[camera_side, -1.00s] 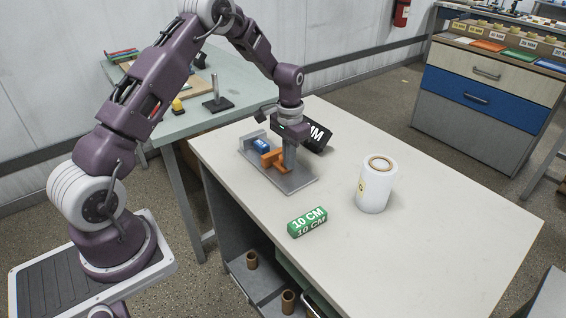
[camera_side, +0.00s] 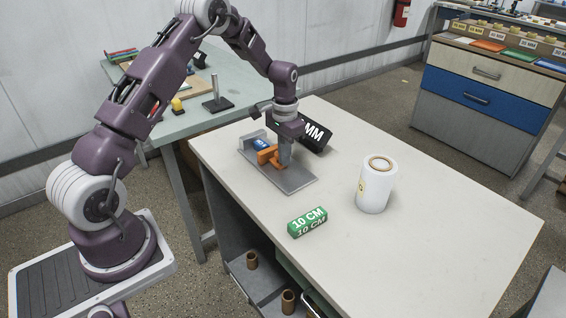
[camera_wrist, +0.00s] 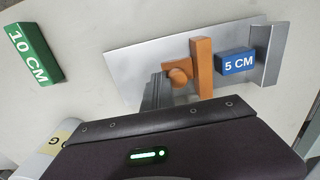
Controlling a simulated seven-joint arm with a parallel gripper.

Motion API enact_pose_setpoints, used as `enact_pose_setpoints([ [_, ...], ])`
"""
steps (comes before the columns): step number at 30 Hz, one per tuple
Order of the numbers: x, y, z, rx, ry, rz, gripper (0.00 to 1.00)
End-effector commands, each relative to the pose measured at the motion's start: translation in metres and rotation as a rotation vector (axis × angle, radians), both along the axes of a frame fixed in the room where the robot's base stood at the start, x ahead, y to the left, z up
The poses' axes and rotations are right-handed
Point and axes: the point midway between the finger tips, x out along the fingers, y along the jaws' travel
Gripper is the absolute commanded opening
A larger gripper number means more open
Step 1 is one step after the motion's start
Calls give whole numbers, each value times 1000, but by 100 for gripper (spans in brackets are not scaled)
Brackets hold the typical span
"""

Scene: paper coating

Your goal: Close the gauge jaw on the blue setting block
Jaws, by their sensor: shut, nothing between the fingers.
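The gauge is a grey plate (camera_side: 291,181) with an upright grey end wall (camera_wrist: 271,52). The blue setting block (camera_wrist: 236,62), marked 5 CM, sits on the plate against or very close to that wall. The orange jaw (camera_wrist: 202,68) stands on the block's other side, with at most a thin gap; I cannot tell if they touch. It also shows in the side view (camera_side: 267,155), partly covering the blue block (camera_side: 262,145). My gripper (camera_side: 285,160) is shut and empty, its fingers (camera_wrist: 158,90) low over the plate beside the jaw's orange knob, on the side away from the block.
A green block (camera_side: 308,222) marked 10 CM lies on the table in front of the gauge. A black block (camera_side: 316,136) marked MM lies behind my gripper. A white roll (camera_side: 375,186) stands to the right. The table's right part is clear.

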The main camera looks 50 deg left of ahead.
Motion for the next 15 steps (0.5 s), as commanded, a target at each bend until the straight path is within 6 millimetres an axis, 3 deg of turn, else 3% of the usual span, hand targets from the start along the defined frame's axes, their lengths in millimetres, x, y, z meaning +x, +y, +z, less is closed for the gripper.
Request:
enact_pose_setpoints([
  [15, 0, 11, 0, 0, 0, 1, 0],
])
